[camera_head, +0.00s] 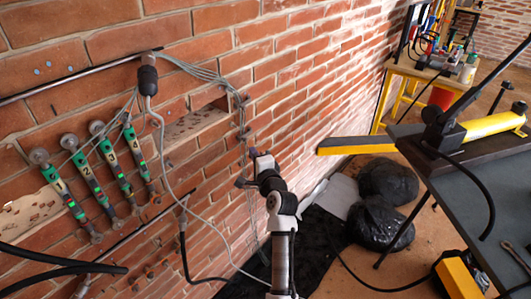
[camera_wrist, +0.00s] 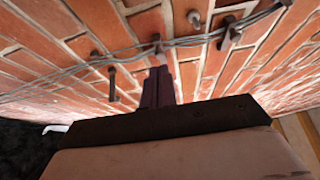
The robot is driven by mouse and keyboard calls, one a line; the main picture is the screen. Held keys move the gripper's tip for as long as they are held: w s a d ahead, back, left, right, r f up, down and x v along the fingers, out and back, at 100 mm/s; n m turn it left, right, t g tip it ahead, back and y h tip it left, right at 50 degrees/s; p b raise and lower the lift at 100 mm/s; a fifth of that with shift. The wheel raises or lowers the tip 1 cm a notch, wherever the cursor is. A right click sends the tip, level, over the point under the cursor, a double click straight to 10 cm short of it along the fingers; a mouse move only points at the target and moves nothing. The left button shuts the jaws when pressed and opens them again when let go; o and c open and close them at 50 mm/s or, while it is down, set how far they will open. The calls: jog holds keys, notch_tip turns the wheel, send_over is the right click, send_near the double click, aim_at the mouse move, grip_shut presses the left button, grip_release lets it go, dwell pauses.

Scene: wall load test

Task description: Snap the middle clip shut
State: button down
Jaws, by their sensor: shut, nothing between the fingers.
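In the wrist view the dark fingers of my gripper (camera_wrist: 158,85) are shut and empty, pointing at the brick wall. The middle clip (camera_wrist: 157,43), a small brown piece on the wall, is just beyond the fingertips. Whether they touch it, and whether the clip is shut, I cannot tell. Grey cables (camera_wrist: 190,42) run along the wall past it. Another clip (camera_wrist: 112,84) sticks out to the left, and one more (camera_wrist: 229,36) is at the right by the cables. In the head view my gripper (camera_head: 253,154) is close to the wall beside the hanging cables (camera_head: 241,116).
Numbered green-and-dark cylinders (camera_head: 112,160) hang on the wall at left. Black bags (camera_head: 388,180) lie on the floor right of my arm. A yellow bar (camera_head: 355,145) lies beyond my gripper.

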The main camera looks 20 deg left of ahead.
jog(key=s+a, duration=0.4)
jog(key=shift+a, duration=0.25)
dwell(0.3)
